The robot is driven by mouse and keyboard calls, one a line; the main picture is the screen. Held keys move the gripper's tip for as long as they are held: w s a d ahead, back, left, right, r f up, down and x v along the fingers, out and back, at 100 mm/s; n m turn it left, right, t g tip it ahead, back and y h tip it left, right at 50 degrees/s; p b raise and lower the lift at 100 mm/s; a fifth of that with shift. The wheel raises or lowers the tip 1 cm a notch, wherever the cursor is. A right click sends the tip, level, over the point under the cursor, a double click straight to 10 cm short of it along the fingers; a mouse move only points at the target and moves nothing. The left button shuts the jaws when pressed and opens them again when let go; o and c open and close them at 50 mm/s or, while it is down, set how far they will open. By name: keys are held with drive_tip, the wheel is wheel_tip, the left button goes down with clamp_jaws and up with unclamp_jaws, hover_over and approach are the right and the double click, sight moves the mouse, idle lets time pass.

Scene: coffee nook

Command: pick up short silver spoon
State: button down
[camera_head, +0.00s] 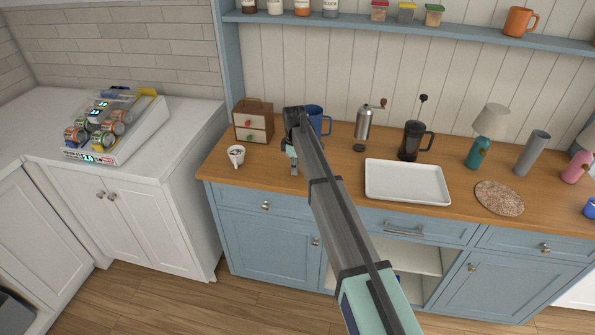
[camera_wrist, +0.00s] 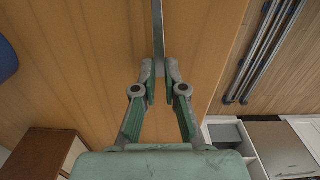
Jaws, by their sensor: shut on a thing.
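My gripper (camera_wrist: 160,72) is shut on a thin silver strip, the short silver spoon (camera_wrist: 158,28), in the wrist view. The spoon runs straight up from the fingertips and out of the top of the picture, so its far end is hidden. I cannot tell whether it touches the wooden counter (camera_wrist: 80,60) below it. In the head view my gripper (camera_head: 291,158) is over the left part of the counter, in front of the blue mug. The spoon cannot be made out there.
A blue mug (camera_head: 315,118) and a small wooden drawer box (camera_head: 253,121) stand behind my gripper. A white tray (camera_head: 407,200), a grinder (camera_head: 363,125) and a French press (camera_head: 411,141) are to the right. The counter's front edge is close.

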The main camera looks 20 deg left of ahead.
wheel_tip(320, 180, up, 19)
drive_tip(key=b, duration=0.5)
idle(0.4)
